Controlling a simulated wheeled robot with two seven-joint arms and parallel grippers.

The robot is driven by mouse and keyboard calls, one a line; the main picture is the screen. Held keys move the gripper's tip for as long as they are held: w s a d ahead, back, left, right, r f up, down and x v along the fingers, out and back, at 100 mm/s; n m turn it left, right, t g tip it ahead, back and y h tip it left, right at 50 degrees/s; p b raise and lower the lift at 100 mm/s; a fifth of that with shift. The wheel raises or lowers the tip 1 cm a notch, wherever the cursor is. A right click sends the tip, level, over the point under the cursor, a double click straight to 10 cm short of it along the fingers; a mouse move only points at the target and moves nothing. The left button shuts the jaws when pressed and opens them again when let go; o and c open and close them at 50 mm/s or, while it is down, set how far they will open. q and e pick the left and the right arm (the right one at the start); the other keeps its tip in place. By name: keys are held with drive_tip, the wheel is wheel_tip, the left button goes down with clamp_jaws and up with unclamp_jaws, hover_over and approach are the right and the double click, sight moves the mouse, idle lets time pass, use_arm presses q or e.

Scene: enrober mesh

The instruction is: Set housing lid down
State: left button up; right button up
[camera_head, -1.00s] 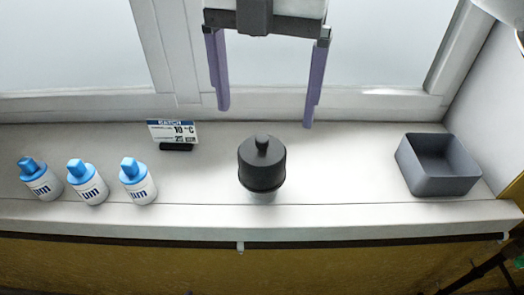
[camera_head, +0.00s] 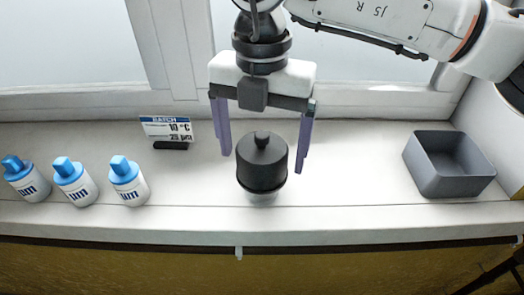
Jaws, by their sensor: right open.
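A dark grey cylindrical housing lid (camera_head: 262,166) with a round knob on top stands upright on the white sill. A paler, narrower part (camera_head: 262,198) shows just under its lower rim; what that part is cannot be told. My right gripper (camera_head: 262,163) is open, with one purple finger to the left of the lid and one to the right. Both fingers look apart from the lid, and the gripper body is above and behind it. My left gripper is not in view.
Several white bottles with blue caps (camera_head: 72,181) stand at the left on the sill (camera_head: 330,205). A small batch sign (camera_head: 167,130) stands behind them. An empty grey open bin (camera_head: 448,185) is at the right. A window frame closes off the back.

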drive_tip(key=shift+f, duration=0.9)
drive_tip(key=c, duration=1.2)
